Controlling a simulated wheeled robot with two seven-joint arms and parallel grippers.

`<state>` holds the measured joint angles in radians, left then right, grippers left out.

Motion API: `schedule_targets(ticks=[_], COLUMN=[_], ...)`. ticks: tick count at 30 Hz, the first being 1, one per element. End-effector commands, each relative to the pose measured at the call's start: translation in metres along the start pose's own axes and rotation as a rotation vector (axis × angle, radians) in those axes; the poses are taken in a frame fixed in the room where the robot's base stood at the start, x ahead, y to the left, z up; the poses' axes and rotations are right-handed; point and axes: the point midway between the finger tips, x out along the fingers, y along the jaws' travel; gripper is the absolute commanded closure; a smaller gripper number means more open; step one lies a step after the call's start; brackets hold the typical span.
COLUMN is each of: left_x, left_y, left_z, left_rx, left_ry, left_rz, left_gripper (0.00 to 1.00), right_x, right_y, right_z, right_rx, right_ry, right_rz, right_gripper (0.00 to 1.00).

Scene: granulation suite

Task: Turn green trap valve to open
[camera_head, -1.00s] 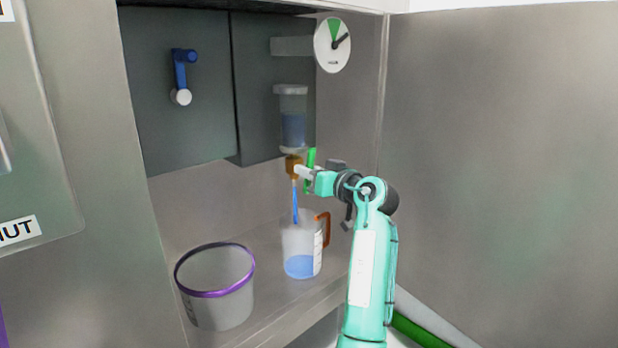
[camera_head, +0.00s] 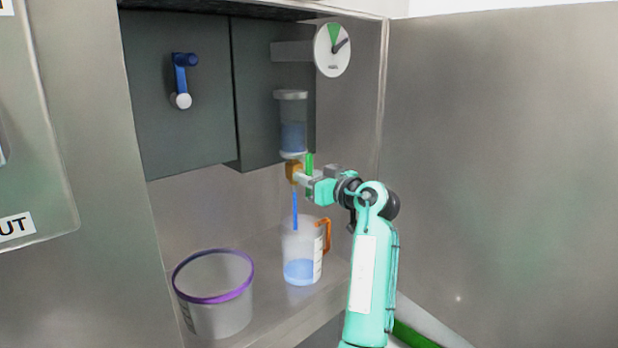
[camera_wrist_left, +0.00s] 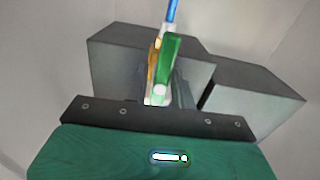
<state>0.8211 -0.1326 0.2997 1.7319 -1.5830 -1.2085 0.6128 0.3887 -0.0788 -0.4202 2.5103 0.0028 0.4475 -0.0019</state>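The green trap valve handle (camera_head: 309,163) stands roughly upright beside the brass valve body (camera_head: 293,171), under a clear trap holding blue liquid (camera_head: 293,136). A blue stream (camera_head: 295,208) runs from the valve into a clear jug with an orange handle (camera_head: 301,252), which holds some blue liquid. My left gripper (camera_head: 303,182) is at the valve, overlapping the lower part of the handle. In the left wrist view the green handle (camera_wrist_left: 169,68) stands close in front of the gripper (camera_wrist_left: 165,98). Whether the fingers grip it is unclear. My right gripper is not in view.
A purple-rimmed bucket (camera_head: 213,301) stands left of the jug on the ledge. A blue lever (camera_head: 181,79) is on the grey panel at upper left. A round dial (camera_head: 332,49) with a green sector is above the trap. A plain wall is at right.

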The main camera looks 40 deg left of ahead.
Motion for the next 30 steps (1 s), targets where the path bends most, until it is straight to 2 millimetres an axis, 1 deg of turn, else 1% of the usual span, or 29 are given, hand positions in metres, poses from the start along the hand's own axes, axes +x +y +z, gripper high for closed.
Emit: schedule_targets(ticks=[1, 2, 10, 14, 17, 24, 27, 30], left_x=[0.000, 0.000, 0.000, -0.009, -0.024, -0.080, -0.101, -0.118], left_y=[0.000, 0.000, 0.000, 0.001, 0.000, 0.001, 0.001, 0.000], left_z=[0.000, 0.000, -0.001, 0.000, 0.001, 0.001, 0.001, 0.001], left_rx=[0.001, 0.001, 0.000, 0.001, 0.000, 0.001, 0.001, 0.001], left_ry=[0.000, 0.000, 0.002, 0.002, 0.001, 0.000, 0.000, 0.000], left_rz=[0.000, 0.000, 0.000, 0.001, 0.002, 0.003, 0.002, 0.002], left_gripper=[0.64, 0.60, 0.60, 0.60, 0.60, 0.60, 0.60, 0.60], right_x=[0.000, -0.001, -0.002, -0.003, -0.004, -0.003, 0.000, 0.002], right_y=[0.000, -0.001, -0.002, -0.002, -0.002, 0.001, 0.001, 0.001], right_z=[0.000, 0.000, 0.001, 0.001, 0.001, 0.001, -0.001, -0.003], right_rx=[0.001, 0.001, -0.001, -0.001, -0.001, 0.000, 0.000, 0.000], right_ry=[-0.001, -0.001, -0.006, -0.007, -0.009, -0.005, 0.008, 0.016], right_rz=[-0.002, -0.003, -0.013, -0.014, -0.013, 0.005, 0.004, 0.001], right_gripper=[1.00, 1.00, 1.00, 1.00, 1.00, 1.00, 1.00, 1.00])
